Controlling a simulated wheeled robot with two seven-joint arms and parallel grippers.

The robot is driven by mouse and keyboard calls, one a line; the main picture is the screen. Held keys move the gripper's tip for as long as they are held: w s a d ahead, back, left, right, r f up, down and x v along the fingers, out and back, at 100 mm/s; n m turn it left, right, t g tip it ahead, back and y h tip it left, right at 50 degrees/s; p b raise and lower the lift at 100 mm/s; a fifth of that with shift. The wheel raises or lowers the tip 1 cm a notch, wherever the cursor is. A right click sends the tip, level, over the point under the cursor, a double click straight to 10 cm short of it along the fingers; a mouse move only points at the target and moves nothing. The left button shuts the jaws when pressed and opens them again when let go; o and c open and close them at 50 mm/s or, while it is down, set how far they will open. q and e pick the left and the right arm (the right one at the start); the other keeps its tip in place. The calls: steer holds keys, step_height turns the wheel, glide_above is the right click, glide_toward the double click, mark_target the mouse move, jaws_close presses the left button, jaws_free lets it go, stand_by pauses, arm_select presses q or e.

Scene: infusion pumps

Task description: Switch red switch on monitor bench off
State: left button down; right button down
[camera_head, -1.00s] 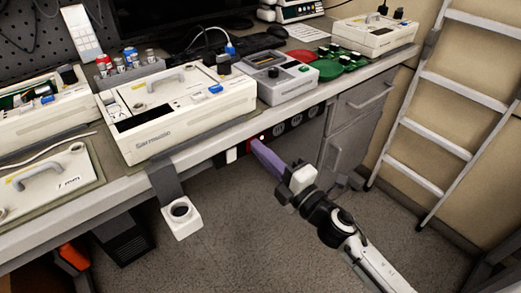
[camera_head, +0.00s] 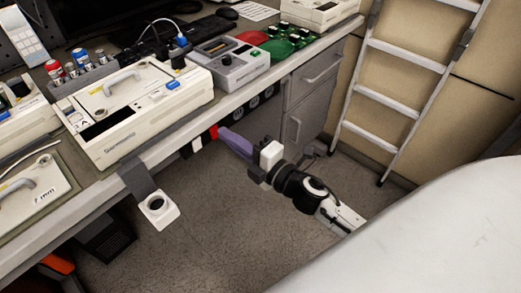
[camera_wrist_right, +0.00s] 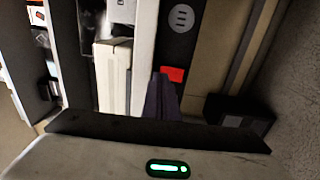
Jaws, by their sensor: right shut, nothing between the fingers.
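The red switch (camera_head: 213,131) is a small red block on the bench's front, under the worktop edge. It also shows in the right wrist view (camera_wrist_right: 172,73), just beyond the fingertips. My right gripper (camera_head: 222,134) has purple fingers that are shut and empty, with their tips right beside the switch. The fingers look dark in the wrist view (camera_wrist_right: 163,82). I cannot tell whether the tips touch the switch, and its on or off state is not clear. My left gripper is out of view.
The bench (camera_head: 172,147) carries a white pump (camera_head: 140,100) and a grey device (camera_head: 228,65). Round sockets (camera_head: 262,93) line its front right of the switch. A white holder (camera_head: 158,207) hangs at its edge. A ladder (camera_head: 400,90) leans against the wall.

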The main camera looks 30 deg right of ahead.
steer(key=r+v, duration=0.1)
steer(key=v, duration=1)
steer(key=shift+s+b, duration=0.3)
steer(key=shift+b, duration=0.15)
steer(key=shift+d, duration=0.15)
steer(key=s+a+f+m+g, duration=0.2)
steer(key=s+f+m+g, duration=0.1)
steer(key=f+m, duration=0.3)
steer(key=s+a+f+m+g+h, duration=0.1)
steer(key=s+a+f+m+g, duration=0.2)
steer(key=f, duration=0.6)
steer(key=s+a+f+m+g+h, duration=0.1)
steer(key=s+a+f+m+g, duration=0.1)
steer(key=s+f+m, duration=0.5)
steer(key=f+m, duration=0.1)
steer(key=m, duration=0.2)
steer(key=shift+a+g, duration=0.35)
steer(key=shift+g, duration=0.05)
